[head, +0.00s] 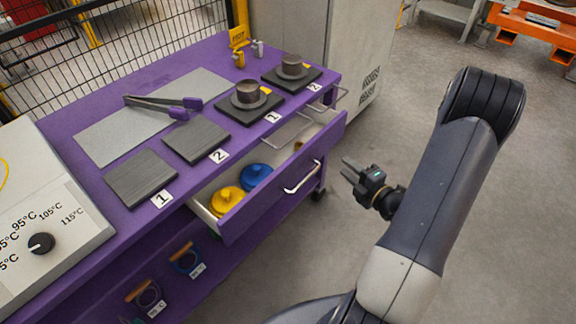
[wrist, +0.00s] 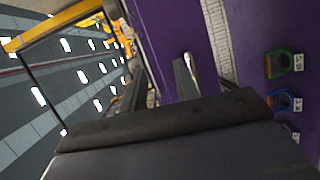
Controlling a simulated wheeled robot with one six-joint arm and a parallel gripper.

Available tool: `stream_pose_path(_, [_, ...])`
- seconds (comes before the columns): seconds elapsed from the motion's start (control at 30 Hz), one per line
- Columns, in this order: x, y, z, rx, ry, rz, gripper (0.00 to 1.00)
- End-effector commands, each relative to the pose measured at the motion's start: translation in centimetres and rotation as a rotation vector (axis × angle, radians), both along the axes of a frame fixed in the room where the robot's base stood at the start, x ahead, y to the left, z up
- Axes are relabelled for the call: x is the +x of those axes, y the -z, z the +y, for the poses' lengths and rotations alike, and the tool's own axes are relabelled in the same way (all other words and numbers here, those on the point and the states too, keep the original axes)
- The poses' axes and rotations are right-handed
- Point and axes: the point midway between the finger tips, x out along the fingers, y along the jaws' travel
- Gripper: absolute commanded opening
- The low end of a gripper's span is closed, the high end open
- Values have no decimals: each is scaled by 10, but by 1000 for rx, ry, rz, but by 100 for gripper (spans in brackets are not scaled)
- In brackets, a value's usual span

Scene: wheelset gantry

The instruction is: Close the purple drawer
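The purple drawer (head: 268,210) is pulled out from the right side of the purple workbench (head: 75,122). Its front has a silver bar handle (head: 302,178). Inside lie a yellow round piece (head: 227,199) and a blue round piece (head: 256,175). My gripper (head: 343,165) is in front of the drawer, to the right of the handle and apart from it, pointing toward it. It holds nothing that I can see. In the wrist view, finger parts (wrist: 187,76) show before a purple surface; the gap between the fingers is unclear.
The bench top carries dark plates, tongs (head: 165,104), two metal cylinders on pads and a control box (head: 45,215) with a dial. A grey cabinet (head: 340,40) stands behind.

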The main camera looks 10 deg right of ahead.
Motion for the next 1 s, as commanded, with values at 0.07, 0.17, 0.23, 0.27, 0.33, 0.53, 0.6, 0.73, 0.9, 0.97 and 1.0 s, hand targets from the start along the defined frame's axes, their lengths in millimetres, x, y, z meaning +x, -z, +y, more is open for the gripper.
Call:
stream_pose_path(0.07, [-15,-2,-6,1,5,1,30])
stream_pose_path(0.17, [-31,-4,-12,1,6,1,30])
stream_pose_path(0.23, [-40,-5,-15,1,4,1,30])
stream_pose_path(0.27, [-44,-6,-16,2,5,0,30])
stream_pose_path(0.33, [-51,-6,-19,0,4,0,30])
stream_pose_path(0.53, [-63,-8,-22,1,1,0,30])
stream_pose_path(0.6, [-65,-8,-22,1,-1,0,30])
stream_pose_path(0.73, [-65,-8,-22,0,-1,0,30])
stream_pose_path(0.9, [-65,-8,-23,0,-1,0,30])
stream_pose_path(0.97, [-66,-8,-26,-1,0,1,30])
stream_pose_path(1.0, [-67,-7,-31,-3,-1,0,30])
